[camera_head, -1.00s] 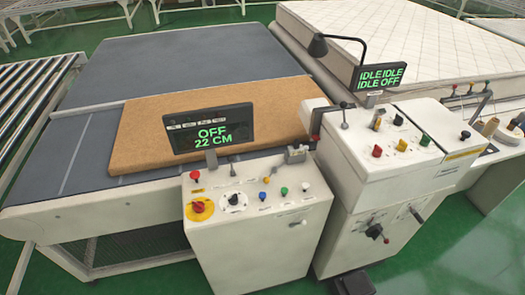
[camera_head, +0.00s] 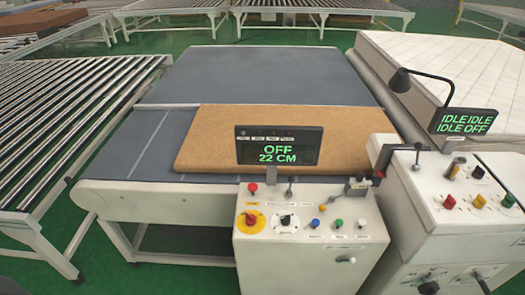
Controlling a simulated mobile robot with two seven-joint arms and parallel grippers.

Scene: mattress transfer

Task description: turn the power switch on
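A white control box (camera_head: 312,258) stands in front of the conveyor. A red rotary switch on a yellow disc (camera_head: 250,220) sits at the left of its top panel. A small red button (camera_head: 252,188) is behind it, and a black knob on a white dial (camera_head: 285,221) is to its right. Blue, green and white buttons lie further right. The display (camera_head: 279,147) above the box reads "OFF" and "22 CM" in green. I cannot read which of these controls is labelled power. Neither of my grippers is in view.
A brown board (camera_head: 350,140) lies on the grey conveyor belt (camera_head: 250,75). A second control box (camera_head: 440,205) with a display (camera_head: 464,121) reading "IDLE" and "OFF" stands at right. A white mattress (camera_head: 445,60) lies behind it. A roller conveyor (camera_head: 70,120) runs along the left.

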